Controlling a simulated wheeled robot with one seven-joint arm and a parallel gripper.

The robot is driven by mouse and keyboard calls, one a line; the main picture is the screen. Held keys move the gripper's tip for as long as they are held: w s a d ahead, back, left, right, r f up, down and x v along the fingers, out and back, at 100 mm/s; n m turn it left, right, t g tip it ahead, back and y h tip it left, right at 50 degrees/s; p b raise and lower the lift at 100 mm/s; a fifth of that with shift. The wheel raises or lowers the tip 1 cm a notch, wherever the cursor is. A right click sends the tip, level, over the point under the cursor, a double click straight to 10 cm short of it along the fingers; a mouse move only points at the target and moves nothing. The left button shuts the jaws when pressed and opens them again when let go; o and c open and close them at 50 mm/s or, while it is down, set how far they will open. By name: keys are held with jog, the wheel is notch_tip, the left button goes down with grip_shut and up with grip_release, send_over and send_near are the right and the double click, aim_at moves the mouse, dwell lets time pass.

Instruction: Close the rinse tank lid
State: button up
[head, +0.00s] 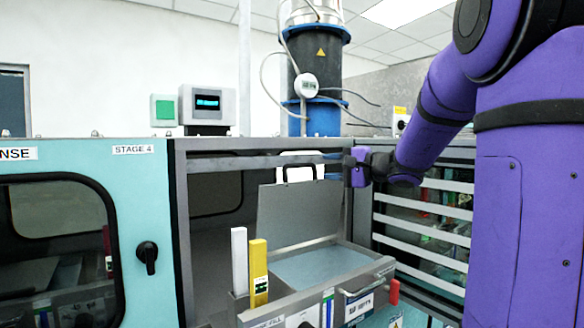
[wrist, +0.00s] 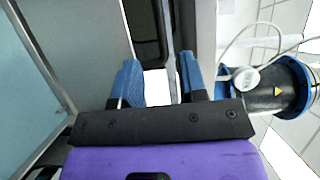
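The rinse tank lid (head: 297,218) is a flat grey panel standing almost upright at the back of the open tank (head: 372,272). A pale blue surface shows inside the tank. A black handle (head: 299,160) stands at the lid's top edge. My gripper (head: 345,165) is just right of this handle, in front of the cabinet opening; its fingers are small here. In the wrist view my gripper (wrist: 160,80) has its two blue fingers apart.
A white post (head: 239,260) and a yellow post (head: 259,272) stand at the tank's front left. A teal cabinet door (head: 135,210) is at left, louvred slats (head: 420,208) at right. A dark-and-blue cylinder (head: 315,75) with cables rises behind.

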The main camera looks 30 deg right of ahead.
aim_at(301, 166)
jog(key=x, duration=0.9)
jog(key=shift+w+a, duration=0.25)
jog(key=shift+w, duration=0.1)
grip_shut()
